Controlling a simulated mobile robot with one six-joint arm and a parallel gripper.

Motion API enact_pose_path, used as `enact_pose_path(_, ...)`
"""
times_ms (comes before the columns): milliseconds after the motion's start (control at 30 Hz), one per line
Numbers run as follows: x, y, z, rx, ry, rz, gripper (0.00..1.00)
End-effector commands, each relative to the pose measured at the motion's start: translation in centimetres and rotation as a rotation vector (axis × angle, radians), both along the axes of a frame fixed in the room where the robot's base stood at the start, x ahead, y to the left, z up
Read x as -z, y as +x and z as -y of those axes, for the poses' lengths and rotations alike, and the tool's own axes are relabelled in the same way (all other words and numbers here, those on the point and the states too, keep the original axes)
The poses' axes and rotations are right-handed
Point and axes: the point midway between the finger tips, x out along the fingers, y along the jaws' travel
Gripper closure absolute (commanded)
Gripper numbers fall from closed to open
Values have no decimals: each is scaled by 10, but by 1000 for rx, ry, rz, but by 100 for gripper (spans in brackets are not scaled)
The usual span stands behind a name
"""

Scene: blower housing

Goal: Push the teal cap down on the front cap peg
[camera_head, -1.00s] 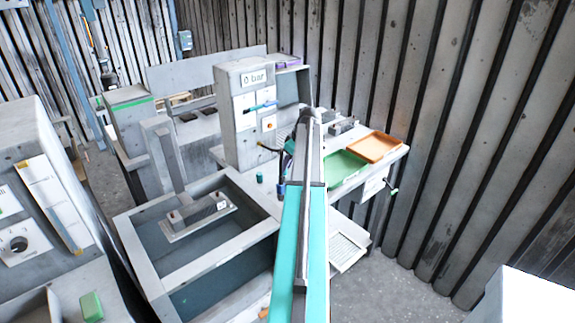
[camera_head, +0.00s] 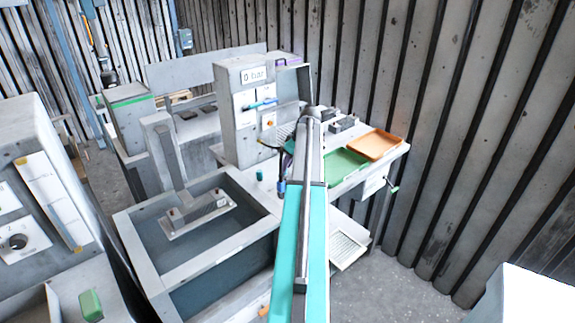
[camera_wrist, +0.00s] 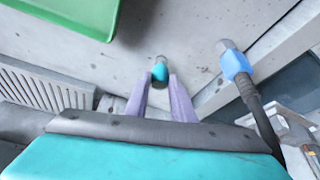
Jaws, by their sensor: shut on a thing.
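In the wrist view my gripper (camera_wrist: 160,76) has its two purple fingers closed around a small teal cap (camera_wrist: 159,73). A small grey round end shows just beyond the cap, over the pale bench top. I cannot tell whether the cap sits on a peg or how far down it is. In the head view my arm hides the gripper's fingertips. A small teal cylinder (camera_head: 260,175) stands on the bench, left of my arm; I cannot tell whether it is the held cap.
A hose with a blue fitting (camera_wrist: 236,66) is close to the right of my fingers. A green tray (camera_head: 344,164) and an orange tray (camera_head: 374,145) lie on the bench's right side. A grey gauge box (camera_head: 242,110) stands behind. An open tank (camera_head: 195,235) is at left.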

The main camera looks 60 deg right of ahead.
Motion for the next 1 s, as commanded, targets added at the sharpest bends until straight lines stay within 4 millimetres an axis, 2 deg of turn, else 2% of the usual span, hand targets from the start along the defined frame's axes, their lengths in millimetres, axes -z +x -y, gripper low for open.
enact_pose_path(433, 10, 0, 0, 0, 0, 0, 99)
enact_pose_path(1000, 11, 0, 0, 0, 0, 0, 99)
